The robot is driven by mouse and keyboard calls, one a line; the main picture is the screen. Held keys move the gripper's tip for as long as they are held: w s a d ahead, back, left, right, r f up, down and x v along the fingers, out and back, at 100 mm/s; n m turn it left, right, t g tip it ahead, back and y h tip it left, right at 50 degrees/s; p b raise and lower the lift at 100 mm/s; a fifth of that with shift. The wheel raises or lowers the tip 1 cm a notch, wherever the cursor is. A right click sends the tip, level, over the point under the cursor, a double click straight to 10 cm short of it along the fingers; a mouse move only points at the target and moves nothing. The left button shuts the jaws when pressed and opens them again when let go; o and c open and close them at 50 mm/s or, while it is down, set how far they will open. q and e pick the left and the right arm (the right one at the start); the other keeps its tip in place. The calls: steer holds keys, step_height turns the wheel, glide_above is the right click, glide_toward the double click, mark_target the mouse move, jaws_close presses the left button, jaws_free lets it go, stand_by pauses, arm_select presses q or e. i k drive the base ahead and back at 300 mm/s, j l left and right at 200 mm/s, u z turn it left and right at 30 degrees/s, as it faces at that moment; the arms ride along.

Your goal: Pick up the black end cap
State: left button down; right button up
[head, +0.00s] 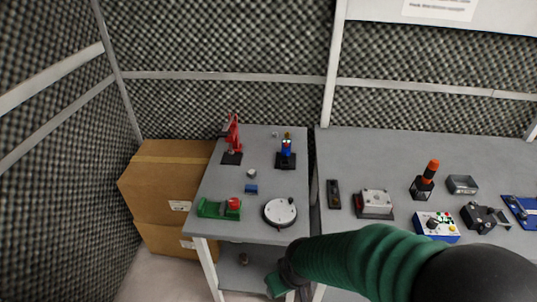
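I cannot single out the black end cap with certainty. A small dark object (243,259) sits on the lower shelf under the left table; it is too small to identify. My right gripper (278,284) is at the end of the green-sleeved arm from the right. It is low, in front of the left table's near edge, to the right of the small dark object and apart from it in the picture. Its fingers are too small and partly hidden to show whether they are open. My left gripper is out of view.
The left table (215,180) holds a red device (233,138), a green-red fixture (219,208) and a round white dial (280,212). The right table (345,150) holds several devices. Cardboard boxes (160,185) stand at left. Foam walls enclose the area.

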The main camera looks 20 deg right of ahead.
mark_target(284, 164)
steer(key=i, duration=1.1)
steer(key=l+z, duration=0.05)
